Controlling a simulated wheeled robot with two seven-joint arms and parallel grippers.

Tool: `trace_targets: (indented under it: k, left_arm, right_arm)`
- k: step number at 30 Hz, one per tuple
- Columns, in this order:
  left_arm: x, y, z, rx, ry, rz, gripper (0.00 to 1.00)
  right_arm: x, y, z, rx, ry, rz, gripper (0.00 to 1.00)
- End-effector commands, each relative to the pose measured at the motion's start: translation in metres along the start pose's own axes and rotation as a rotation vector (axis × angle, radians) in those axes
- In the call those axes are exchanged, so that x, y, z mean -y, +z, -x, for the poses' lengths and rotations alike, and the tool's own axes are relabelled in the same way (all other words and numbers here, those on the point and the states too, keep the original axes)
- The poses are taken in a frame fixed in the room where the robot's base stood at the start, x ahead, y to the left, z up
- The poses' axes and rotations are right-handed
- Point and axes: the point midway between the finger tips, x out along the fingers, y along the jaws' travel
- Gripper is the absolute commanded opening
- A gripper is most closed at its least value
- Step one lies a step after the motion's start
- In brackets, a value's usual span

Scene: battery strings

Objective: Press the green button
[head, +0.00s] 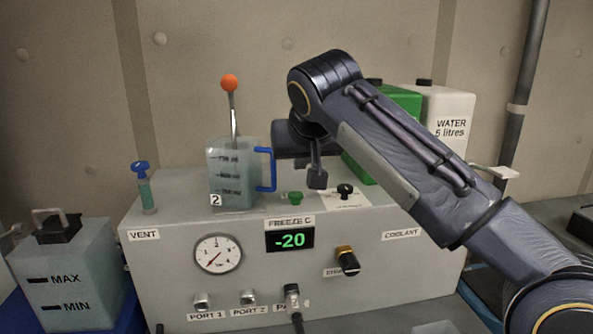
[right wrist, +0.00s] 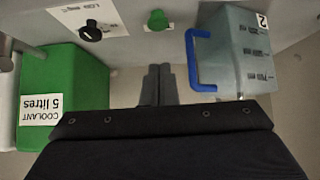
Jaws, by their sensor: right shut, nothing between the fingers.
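The green button (head: 295,197) sits on top of the grey machine box, between the jug and the black knob. It also shows in the right wrist view (right wrist: 157,20), beyond my fingertips. My right gripper (head: 317,182) is shut and empty, with its fingers together. In the head view its tips are just above and right of the button. In the right wrist view the shut fingers (right wrist: 158,72) line up with the button, with a visible gap between them. My left gripper is not in view.
A clear jug (head: 234,175) with a blue handle stands left of the button. A black knob (head: 345,190) is to its right. Green (right wrist: 65,95) and white (head: 450,115) canisters stand behind. The grey machine box (head: 175,270) shows a -20 display (head: 290,240).

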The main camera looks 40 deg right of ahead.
Motion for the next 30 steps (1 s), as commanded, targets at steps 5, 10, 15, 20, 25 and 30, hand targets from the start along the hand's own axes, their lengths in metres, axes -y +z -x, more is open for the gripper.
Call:
trace_targets:
  k: [5, 10, 15, 20, 25, 30]
  left_arm:
    - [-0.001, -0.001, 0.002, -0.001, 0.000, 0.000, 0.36]
    - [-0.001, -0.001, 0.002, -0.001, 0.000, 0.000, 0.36]
    - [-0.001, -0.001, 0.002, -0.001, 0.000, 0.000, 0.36]
    - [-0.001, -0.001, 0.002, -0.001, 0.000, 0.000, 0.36]
    - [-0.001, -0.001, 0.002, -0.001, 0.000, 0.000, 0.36]
    - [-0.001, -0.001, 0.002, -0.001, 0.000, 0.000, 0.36]
  right_arm:
    - [0.001, -0.001, 0.024, -0.001, -0.002, 0.000, 0.00]
    - [0.000, 0.000, 0.030, -0.001, -0.001, 0.000, 0.00]
    - [0.000, 0.000, 0.030, -0.001, -0.001, 0.000, 0.00]
    - [0.000, 0.000, 0.030, -0.001, -0.001, 0.000, 0.00]
    - [0.000, 0.000, 0.030, -0.001, -0.001, 0.000, 0.00]
    - [0.004, 0.018, 0.024, 0.022, -0.025, 0.040, 0.00]
